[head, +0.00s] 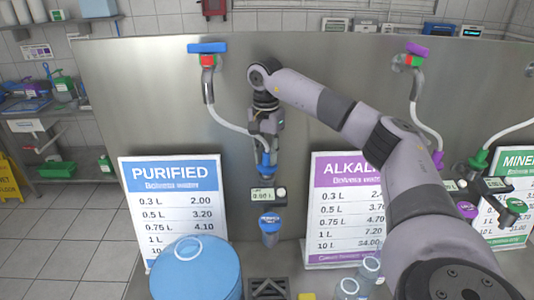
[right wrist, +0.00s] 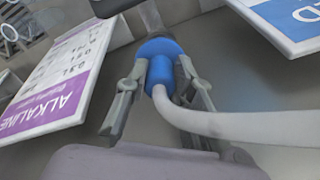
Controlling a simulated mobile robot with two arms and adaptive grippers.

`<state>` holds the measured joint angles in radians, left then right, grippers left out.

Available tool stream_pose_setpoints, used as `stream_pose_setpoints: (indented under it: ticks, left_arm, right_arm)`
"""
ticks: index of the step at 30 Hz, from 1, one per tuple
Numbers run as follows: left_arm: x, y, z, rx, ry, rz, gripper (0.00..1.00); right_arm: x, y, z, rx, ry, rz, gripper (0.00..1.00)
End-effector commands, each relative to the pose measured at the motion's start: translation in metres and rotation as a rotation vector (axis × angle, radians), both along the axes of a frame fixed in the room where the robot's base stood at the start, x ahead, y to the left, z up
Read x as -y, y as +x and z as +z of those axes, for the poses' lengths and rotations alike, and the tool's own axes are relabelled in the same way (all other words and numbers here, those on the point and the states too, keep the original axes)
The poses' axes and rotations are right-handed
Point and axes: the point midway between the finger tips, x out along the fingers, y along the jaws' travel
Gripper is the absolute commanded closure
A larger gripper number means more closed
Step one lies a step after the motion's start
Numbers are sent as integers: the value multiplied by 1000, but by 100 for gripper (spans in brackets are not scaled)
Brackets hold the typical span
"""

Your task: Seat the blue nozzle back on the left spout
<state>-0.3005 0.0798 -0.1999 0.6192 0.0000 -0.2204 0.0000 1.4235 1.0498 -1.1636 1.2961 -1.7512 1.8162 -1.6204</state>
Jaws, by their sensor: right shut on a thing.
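The blue nozzle (head: 265,170) is on the end of a pale hose (head: 228,124) that comes down from the blue-handled valve (head: 208,48). My right gripper (head: 266,160) is shut on it, just above a small display (head: 268,194). The right wrist view shows the blue nozzle (right wrist: 160,74) between both fingers, with the hose curving toward the camera. A blue-topped piece (head: 269,219), perhaps the left spout, sticks out below the display. In the head view it is apart from the nozzle. I cannot tell whether the nozzle touches anything. My left gripper is out of view.
A PURIFIED price sign (head: 173,205) stands left, an ALKALINE sign (head: 343,205) right. A large blue bottle (head: 196,270) stands front left, clear containers (head: 347,288) front right. A steel panel (head: 150,110) is behind. My right arm crosses before the right side.

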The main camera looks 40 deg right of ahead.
Motion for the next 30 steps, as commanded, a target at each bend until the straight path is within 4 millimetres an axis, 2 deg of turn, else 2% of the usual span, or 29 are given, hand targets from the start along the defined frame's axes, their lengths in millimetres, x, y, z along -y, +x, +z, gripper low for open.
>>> stream_pose_setpoints:
  ticks: [27,28,30]
  left_arm:
    - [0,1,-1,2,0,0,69]
    - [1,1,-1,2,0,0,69]
    - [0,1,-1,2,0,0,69]
  right_arm:
    - [0,0,-9,0,0,0,100]
    - [0,0,-9,0,0,0,77]
    - [0,0,-9,0,0,0,72]
